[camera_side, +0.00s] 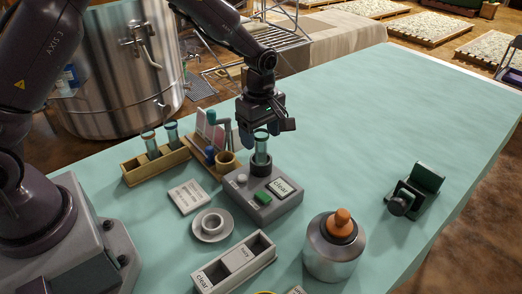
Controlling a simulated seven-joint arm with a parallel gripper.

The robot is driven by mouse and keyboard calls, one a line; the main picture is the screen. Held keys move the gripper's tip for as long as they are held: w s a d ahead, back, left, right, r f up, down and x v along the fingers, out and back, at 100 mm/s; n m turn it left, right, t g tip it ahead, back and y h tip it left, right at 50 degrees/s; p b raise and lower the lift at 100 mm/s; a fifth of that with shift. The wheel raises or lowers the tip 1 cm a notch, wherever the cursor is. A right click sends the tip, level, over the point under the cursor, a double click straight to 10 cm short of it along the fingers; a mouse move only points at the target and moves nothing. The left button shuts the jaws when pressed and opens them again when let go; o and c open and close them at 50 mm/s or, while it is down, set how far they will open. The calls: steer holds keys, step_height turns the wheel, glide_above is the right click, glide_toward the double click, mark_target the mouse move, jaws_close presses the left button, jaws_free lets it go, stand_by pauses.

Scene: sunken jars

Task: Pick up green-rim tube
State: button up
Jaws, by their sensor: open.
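A green-rim tube (262,150) stands upright in the round socket of a grey device (262,205) with a green button and a label reading "clear". My gripper (261,132) is open, pointing down over this tube, with its fingers at the height of the tube's rim. From this view I cannot tell whether the fingers touch the tube. Two other tubes stand in a wooden rack (157,172) to the left; one rim (148,133) looks greenish and the other (171,126) bluish.
The table's right back is clear.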

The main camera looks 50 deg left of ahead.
step_height(320, 180, down, 2)
steer(key=shift+f, duration=0.25)
steer(key=c, duration=1.1)
steer(key=shift+r, duration=0.25)
